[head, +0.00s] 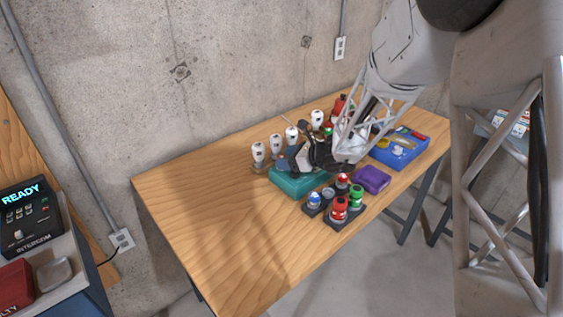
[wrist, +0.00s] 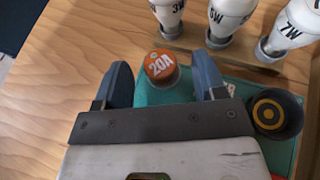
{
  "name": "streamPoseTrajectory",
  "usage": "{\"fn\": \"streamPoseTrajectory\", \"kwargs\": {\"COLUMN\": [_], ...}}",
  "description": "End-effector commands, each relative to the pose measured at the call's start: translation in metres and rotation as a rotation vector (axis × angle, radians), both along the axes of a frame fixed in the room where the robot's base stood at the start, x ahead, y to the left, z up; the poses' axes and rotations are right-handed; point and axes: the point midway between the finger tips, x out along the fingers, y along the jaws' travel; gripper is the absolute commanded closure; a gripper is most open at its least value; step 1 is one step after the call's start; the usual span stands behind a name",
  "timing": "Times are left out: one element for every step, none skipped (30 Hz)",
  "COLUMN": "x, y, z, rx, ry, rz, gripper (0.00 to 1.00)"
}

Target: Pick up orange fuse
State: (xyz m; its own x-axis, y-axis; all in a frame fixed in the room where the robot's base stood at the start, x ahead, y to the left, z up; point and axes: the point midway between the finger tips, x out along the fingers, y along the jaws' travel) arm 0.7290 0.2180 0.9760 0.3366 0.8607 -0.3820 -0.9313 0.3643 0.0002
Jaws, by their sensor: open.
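The orange fuse (wrist: 160,65) shows in the wrist view as a round orange cap marked 20A, at the end of the teal box (wrist: 148,92). My gripper (wrist: 163,76) is open, with one blue-grey finger on each side of the fuse and a visible gap to the left one. In the head view my gripper (head: 286,160) is over the teal box (head: 297,182) on the wooden table. The fuse cannot be made out there.
White bulbs (wrist: 232,12) stand in a row just beyond the fuse. A dark round piece with yellow rings (wrist: 275,112) is right of my gripper. Coloured buttons (head: 339,207), a purple box (head: 372,179) and a blue box (head: 402,153) are nearby. The table's left side is clear.

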Motion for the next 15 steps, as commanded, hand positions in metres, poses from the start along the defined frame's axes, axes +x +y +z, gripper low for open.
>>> {"fn": "streamPoseTrajectory", "kwargs": {"x": [0.0009,0.0013,0.0018,0.0021,0.0022,0.0022,0.0023,0.0023,0.0023,0.0023,0.0023,0.0021,0.0022,0.0022,0.0021], "y": [0.0035,0.0045,0.0055,0.006,0.0062,0.0063,0.0062,0.0061,0.0061,0.0061,0.0061,0.006,0.006,0.006,0.006], "z": [-0.0014,-0.0019,-0.0024,-0.0027,-0.0028,-0.003,-0.0028,-0.0028,-0.0028,-0.0029,-0.0029,-0.0029,-0.0029,-0.0029,-0.0029], "rx": [0.0,-0.001,-0.001,-0.001,-0.001,-0.001,-0.001,-0.001,-0.001,-0.001,-0.001,-0.001,-0.001,-0.001,-0.001], "ry": [0.0,0.001,0.001,0.0,0.0,0.0,0.0,0.0,0.0,0.0,0.0,0.0,0.0,0.0,0.0], "rz": [0.001,0.001,0.001,0.0,0.0,0.0,0.0,0.0,0.0,0.0,0.0,0.0,0.0,0.0,0.0], "gripper": [0.36,0.36,0.36,0.36,0.36,0.36,0.36,0.36,0.36,0.36,0.36,0.36,0.36,0.36,0.36]}}
